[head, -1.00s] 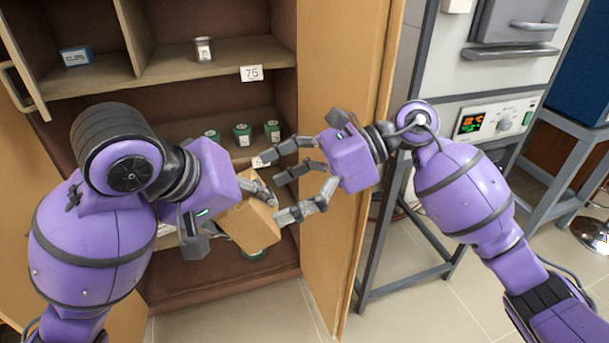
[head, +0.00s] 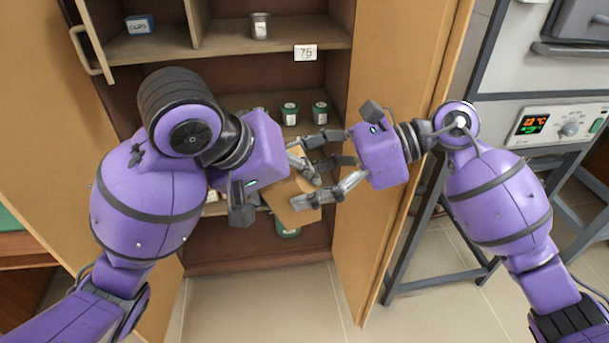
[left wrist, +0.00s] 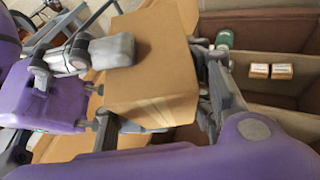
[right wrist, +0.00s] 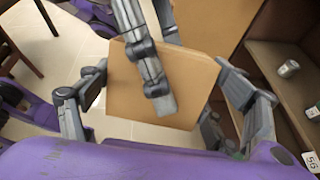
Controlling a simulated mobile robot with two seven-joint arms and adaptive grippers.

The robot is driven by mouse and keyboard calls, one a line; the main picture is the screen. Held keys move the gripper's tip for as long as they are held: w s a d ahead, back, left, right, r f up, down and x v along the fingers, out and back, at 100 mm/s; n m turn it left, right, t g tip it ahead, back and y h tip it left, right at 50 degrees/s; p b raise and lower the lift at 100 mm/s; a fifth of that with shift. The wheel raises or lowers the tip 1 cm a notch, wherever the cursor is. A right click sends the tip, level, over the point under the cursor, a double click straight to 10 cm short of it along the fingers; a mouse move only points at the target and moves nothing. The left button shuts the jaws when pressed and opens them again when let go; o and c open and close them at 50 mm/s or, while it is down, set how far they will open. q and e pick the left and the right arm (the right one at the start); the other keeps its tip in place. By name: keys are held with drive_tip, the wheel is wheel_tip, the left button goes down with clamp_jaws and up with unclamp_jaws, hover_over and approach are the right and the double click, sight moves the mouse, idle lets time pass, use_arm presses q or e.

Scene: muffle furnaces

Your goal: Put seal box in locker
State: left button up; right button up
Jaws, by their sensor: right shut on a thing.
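The seal box, a plain brown cardboard box (head: 287,200), is held tilted between my two grippers in front of the open wooden locker (head: 262,86). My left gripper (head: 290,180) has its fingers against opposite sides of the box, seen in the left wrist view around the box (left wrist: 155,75). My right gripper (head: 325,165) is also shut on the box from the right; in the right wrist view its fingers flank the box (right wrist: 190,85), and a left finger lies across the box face. Parts of the box are hidden by the fingers.
The locker's shelves hold a blue-labelled box (head: 140,25), a metal can (head: 260,26) and several green jars (head: 290,113). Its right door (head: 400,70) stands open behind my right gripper. A furnace on a grey stand (head: 550,125) is at the right.

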use_arm(q)
drive_tip(key=o, duration=0.5)
drive_tip(key=shift+s+d, duration=0.1)
drive_tip(key=shift+d, duration=0.05)
use_arm(e)
drive_tip(key=shift+w, duration=0.15)
use_arm(q)
drive_tip(key=shift+r, duration=0.1)
